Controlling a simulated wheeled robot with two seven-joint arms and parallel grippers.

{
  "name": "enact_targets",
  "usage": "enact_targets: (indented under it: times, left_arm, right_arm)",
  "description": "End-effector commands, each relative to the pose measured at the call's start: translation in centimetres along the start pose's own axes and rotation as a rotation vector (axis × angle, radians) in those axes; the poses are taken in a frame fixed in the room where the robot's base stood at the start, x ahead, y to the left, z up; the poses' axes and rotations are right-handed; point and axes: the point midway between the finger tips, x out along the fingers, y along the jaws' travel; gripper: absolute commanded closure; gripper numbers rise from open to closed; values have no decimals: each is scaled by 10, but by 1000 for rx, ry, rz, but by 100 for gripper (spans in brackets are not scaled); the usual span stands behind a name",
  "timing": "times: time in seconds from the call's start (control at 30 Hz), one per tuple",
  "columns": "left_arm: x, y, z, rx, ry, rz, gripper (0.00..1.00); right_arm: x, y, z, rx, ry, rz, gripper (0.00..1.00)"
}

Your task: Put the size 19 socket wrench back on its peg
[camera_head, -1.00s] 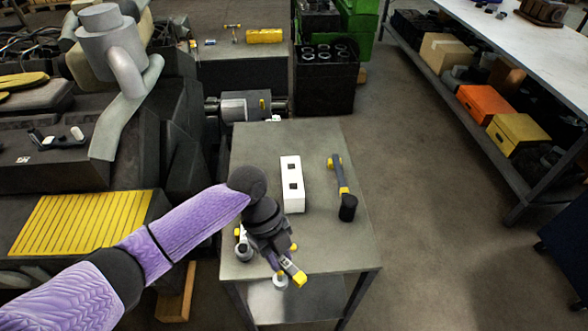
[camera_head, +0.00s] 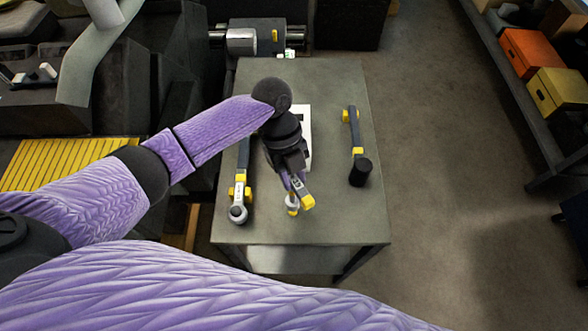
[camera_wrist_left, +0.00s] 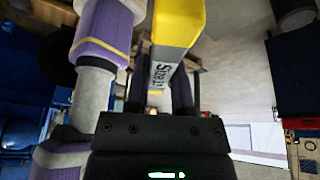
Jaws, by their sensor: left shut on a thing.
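My left gripper (camera_head: 297,184) is above the table, in front of the white block. It is shut on a wrench with a grey, lettered body and a yellow end (camera_head: 306,202). In the left wrist view, the yellow end and the lettering (camera_wrist_left: 161,75) show between the fingers (camera_wrist_left: 160,95); I cannot read the size surely. A second wrench (camera_head: 239,192), with a round silver head and yellow parts, lies on the table at the left. The white block (camera_head: 308,125) is partly hidden by my arm. No peg can be made out. My right gripper is not in view.
A dark tool with a yellow end and black head (camera_head: 354,135) lies on the table's right side. The grey table (camera_head: 335,215) is clear near its front right. A shelf with an orange box (camera_head: 533,56) and yellow box (camera_head: 556,92) stands at the right.

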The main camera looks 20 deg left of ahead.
Motion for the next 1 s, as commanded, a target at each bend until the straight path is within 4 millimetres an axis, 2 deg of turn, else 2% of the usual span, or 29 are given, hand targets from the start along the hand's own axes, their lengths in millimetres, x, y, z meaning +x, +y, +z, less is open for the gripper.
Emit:
enact_targets:
  times: [0.03, 0.13, 0.57, 1.0]
  left_arm:
    - [15, 0, 6, 0, 1, 0, 100]
    - [20, 0, 8, 1, 1, -1, 100]
    - [18, 0, 5, 1, 1, -1, 100]
    - [22, 0, 7, 1, 1, -1, 100]
  right_arm:
    - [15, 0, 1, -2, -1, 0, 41]
    - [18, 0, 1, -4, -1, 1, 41]
    - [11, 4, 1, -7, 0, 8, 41]
    - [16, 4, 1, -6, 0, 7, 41]
